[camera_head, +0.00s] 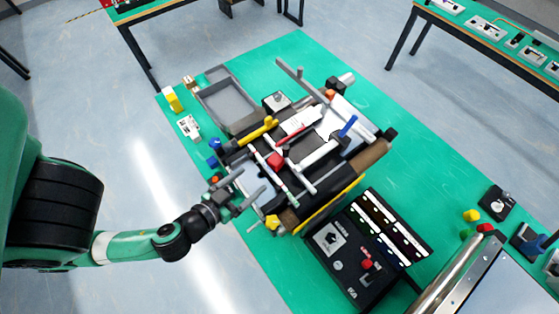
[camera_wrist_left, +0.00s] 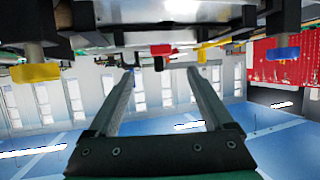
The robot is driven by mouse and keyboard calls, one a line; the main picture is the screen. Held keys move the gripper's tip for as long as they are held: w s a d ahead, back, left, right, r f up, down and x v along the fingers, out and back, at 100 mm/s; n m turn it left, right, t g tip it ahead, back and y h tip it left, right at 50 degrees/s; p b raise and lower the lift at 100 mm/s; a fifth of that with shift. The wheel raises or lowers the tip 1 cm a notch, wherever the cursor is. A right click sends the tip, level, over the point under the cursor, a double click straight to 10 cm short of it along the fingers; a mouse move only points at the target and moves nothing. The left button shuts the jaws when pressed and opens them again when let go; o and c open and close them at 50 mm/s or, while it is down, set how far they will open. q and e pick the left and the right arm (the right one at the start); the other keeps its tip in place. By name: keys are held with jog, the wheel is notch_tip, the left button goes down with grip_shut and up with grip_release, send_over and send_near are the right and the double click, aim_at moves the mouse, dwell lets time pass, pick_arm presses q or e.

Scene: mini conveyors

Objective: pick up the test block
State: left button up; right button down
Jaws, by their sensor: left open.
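A small red block (camera_head: 275,160) lies on the mini conveyor (camera_head: 258,188) in the middle of the green table; it looks like the test block, but I cannot be sure. My left gripper (camera_head: 253,180) is open and empty at the conveyor's near left end, apart from the red block. In the left wrist view its two fingers (camera_wrist_left: 160,72) are spread with nothing between them. A red piece (camera_wrist_left: 162,49) shows beyond the fingertips there; I cannot tell whether it is the same block. My right gripper is not in view.
A black control panel (camera_head: 345,240) stands right of the conveyor. A grey tray (camera_head: 201,97) lies behind it on the left. Blue (camera_head: 348,126) and yellow (camera_head: 258,133) parts stick up around the conveyor. Green table surface is free at the right (camera_head: 425,180).

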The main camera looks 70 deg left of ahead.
aim_at(271, 164)
pick_arm(q)
jog(key=shift+p+x, duration=0.7)
jog(key=shift+x, duration=0.35)
jog(key=p+x, duration=0.1)
jog(key=x, duration=0.2)
jog(key=shift+w+a+p, duration=0.2)
jog(key=shift+w+p, duration=0.1)
jog(key=shift+p, duration=0.05)
jog(key=shift+w+a+f, duration=0.15)
jog(key=shift+w+f, duration=0.05)
jog(key=shift+w, duration=0.1)
jog(key=shift+w+a+f+p, duration=0.15)
jog(key=shift+w+a+p, duration=0.15)
jog(key=shift+p, duration=0.1)
jog(key=p+x, duration=0.1)
jog(key=x, duration=0.3)
jog(key=shift+a+f, duration=0.15)
jog(key=shift+f, duration=0.05)
grip_shut()
